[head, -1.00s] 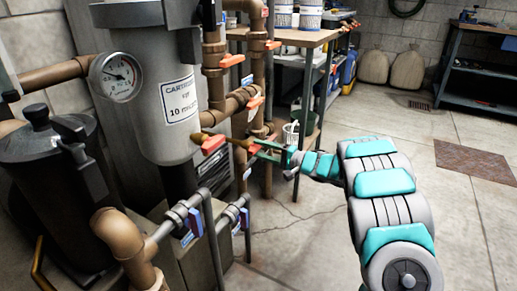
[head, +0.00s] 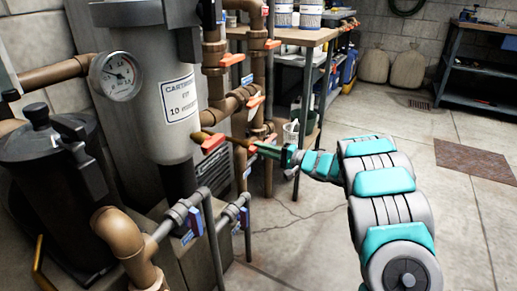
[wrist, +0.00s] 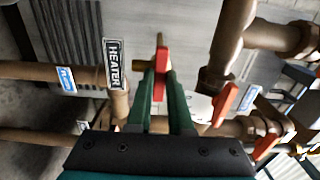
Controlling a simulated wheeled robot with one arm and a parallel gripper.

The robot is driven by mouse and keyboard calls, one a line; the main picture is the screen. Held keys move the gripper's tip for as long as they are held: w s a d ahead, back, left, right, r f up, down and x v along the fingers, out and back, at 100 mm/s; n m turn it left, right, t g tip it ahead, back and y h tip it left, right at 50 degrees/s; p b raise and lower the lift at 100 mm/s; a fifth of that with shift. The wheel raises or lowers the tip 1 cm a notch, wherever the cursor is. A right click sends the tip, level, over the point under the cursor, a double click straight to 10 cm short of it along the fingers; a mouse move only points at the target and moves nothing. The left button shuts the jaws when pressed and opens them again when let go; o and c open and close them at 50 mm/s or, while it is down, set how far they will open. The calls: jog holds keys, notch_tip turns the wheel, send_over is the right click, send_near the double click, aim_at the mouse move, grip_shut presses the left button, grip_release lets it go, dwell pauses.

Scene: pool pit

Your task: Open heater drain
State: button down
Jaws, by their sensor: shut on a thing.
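A red valve handle (wrist: 161,70) sits between the two green fingers of my gripper (wrist: 160,80) in the wrist view. The fingers are shut on it. A black "HEATER" label (wrist: 113,62) is on the pipework just left of the fingers. In the head view my gripper (head: 260,149) reaches in from the right, past the grey filter canister (head: 155,90). A small red part of the held handle (head: 253,148) shows at its fingertips. A brass piece (head: 237,141) lies just left of them. The rest of the valve is mostly hidden by my fingers.
Other red handles show on the copper pipes (head: 214,80), and one red handle (wrist: 225,103) is close right of my fingers. A black pump housing (head: 50,170) and blue-handled valves (head: 195,221) stand at left. A workbench (head: 285,36) is behind. The right floor is clear.

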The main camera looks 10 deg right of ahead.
jog(key=shift+f+n+b, duration=0.1)
jog(key=shift+n+b, duration=5.15)
jog(key=shift+n, duration=4.05)
jog(key=c, duration=0.7)
grip_release()
jog(key=shift+d, duration=0.1)
